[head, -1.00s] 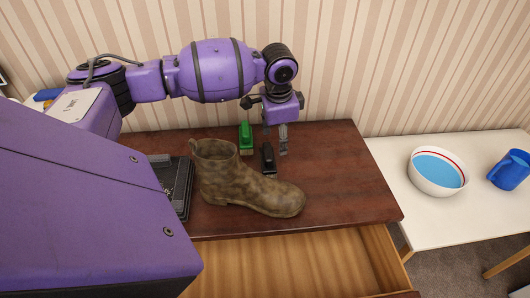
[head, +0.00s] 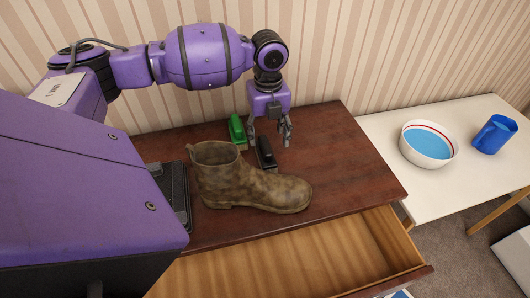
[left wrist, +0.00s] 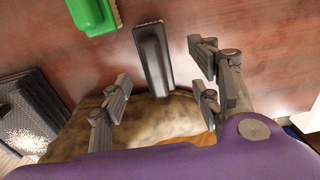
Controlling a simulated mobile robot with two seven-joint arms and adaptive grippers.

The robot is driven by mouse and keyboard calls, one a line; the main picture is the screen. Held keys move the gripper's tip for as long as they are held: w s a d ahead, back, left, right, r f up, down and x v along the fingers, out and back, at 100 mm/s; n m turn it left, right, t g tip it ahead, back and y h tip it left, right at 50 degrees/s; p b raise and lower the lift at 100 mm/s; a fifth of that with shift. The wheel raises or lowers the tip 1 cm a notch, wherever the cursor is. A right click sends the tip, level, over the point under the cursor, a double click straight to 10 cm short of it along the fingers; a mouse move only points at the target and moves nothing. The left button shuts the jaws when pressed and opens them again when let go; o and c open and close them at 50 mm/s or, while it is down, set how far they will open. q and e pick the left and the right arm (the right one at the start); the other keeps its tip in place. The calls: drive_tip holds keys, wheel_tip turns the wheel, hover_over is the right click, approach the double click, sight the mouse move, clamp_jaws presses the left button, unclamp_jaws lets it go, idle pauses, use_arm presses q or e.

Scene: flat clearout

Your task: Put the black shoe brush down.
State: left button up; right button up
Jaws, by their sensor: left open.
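The black shoe brush (head: 266,153) stands on the dark wooden cabinet top (head: 345,165), behind the brown boot (head: 245,182) and beside the green brush (head: 237,130). My left gripper (head: 269,136) is open above and behind the black brush. The green brush (left wrist: 92,14) is at the upper left and the boot (left wrist: 150,118) is close below. My right gripper is not in view.
A black tray-like object (head: 175,192) lies left of the boot, partly hidden by my arm. An open drawer (head: 330,250) juts out in front. A white table (head: 450,180) on the right holds a bowl (head: 428,146) and a blue jug (head: 494,134). The cabinet top's right side is clear.

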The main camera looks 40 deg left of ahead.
sight(266, 143)
use_arm(q)
wheel_tip(266, 143, down, 3)
drive_tip(key=shift+s+a+r, duration=0.1)
drive_tip(key=shift+a, duration=0.05)
drive_tip(key=shift+s+f, duration=0.1)
drive_tip(key=shift+f, duration=0.25)
drive_tip(key=f, duration=0.3)
drive_tip(key=shift+s+f, duration=0.2)
drive_tip(key=shift+f, duration=0.35)
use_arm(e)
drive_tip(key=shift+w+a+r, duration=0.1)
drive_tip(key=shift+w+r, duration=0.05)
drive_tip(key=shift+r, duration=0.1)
